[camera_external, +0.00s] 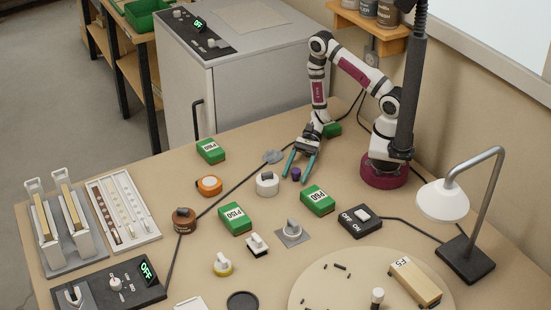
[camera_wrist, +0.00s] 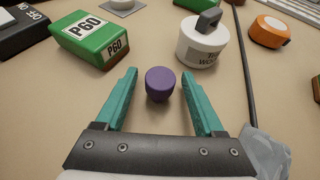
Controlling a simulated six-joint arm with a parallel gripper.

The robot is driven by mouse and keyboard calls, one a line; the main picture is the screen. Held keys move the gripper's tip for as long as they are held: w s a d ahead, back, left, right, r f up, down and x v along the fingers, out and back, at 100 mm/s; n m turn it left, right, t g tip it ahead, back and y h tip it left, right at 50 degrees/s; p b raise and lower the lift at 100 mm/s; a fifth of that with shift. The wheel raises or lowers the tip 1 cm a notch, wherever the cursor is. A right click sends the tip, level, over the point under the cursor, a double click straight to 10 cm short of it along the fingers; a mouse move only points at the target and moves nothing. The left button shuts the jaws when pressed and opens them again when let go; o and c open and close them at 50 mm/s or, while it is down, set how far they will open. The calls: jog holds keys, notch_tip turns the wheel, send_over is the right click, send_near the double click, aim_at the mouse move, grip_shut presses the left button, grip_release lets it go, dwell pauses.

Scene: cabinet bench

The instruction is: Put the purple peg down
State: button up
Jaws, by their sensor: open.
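The purple peg (camera_wrist: 159,84) stands on the bench in the wrist view, its round top facing up. It also shows small in the external view (camera_external: 296,173). My gripper (camera_wrist: 158,76) is open, with one teal finger on each side of the peg and a clear gap on both sides. In the external view my gripper (camera_external: 297,178) is low over the bench, with the peg between its fingers. Nothing is held.
A white weight with a grey handle (camera_wrist: 203,40) and a green P60 block (camera_wrist: 98,38) stand just beyond my fingers. An orange disc (camera_wrist: 269,31) and a black cable (camera_wrist: 243,60) lie to the right. A grey lump (camera_wrist: 262,150) is close by my gripper's right side.

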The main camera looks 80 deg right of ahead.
jog(key=shift+d+r, duration=0.2)
jog(key=v, duration=1.1)
jog(key=shift+s+d+r, duration=0.1)
jog(key=shift+d+r, duration=0.05)
jog(key=shift+r, duration=0.2)
jog(key=s+a+r+n+g+h, duration=0.2)
jog(key=s+a+r+n+h, duration=0.1)
jog(key=s+r+n+h, duration=0.7)
jog(key=s+r+n, duration=0.3)
jog(key=r+n, duration=0.1)
jog(key=r, duration=0.1)
jog(key=shift+s+a+r+n+g+h, duration=0.25)
jog(key=shift+s+r+n+g+h, duration=0.05)
jog(key=shift+s+r+h, duration=0.1)
